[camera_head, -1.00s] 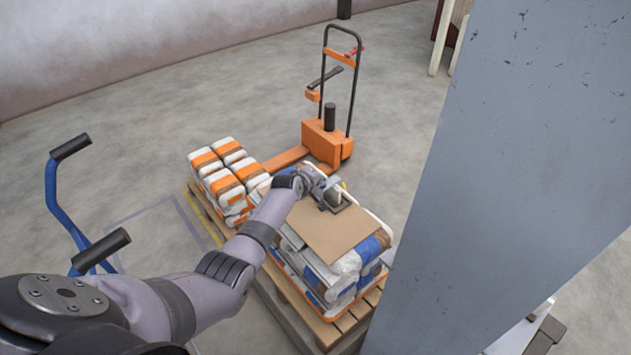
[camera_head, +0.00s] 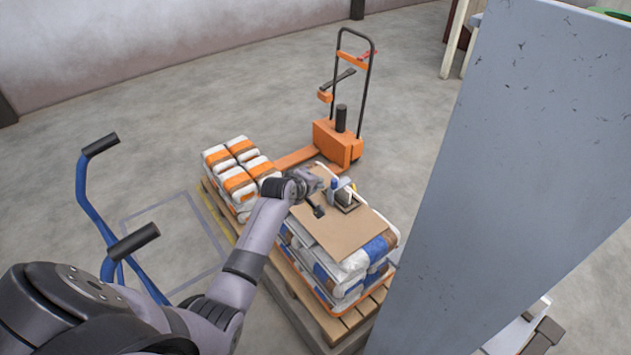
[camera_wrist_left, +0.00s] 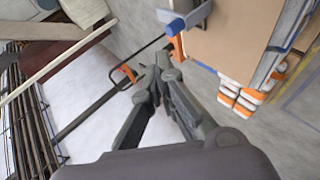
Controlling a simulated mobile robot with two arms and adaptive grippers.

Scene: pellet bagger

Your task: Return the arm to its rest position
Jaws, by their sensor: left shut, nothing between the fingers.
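My left arm reaches from the lower left in the head view to the pallet stack. Its gripper (camera_head: 318,208) is over the left part of a brown cardboard sheet (camera_head: 345,232) on top of the stack. In the left wrist view the two dark fingers (camera_wrist_left: 158,62) meet at their tips, with nothing between them. A small grey and blue tool (camera_head: 343,194) sits on the sheet, just right of the gripper and apart from it. It also shows at the top of the left wrist view (camera_wrist_left: 188,20). My right gripper is not in view.
White, blue and orange bags (camera_head: 340,280) lie under the sheet on a wooden pallet (camera_head: 345,325). More orange-striped bags (camera_head: 238,175) stand behind left. An orange pallet truck (camera_head: 338,145) is behind. A blue-framed trolley (camera_head: 88,200) is at left. A large grey panel (camera_head: 510,180) blocks the right.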

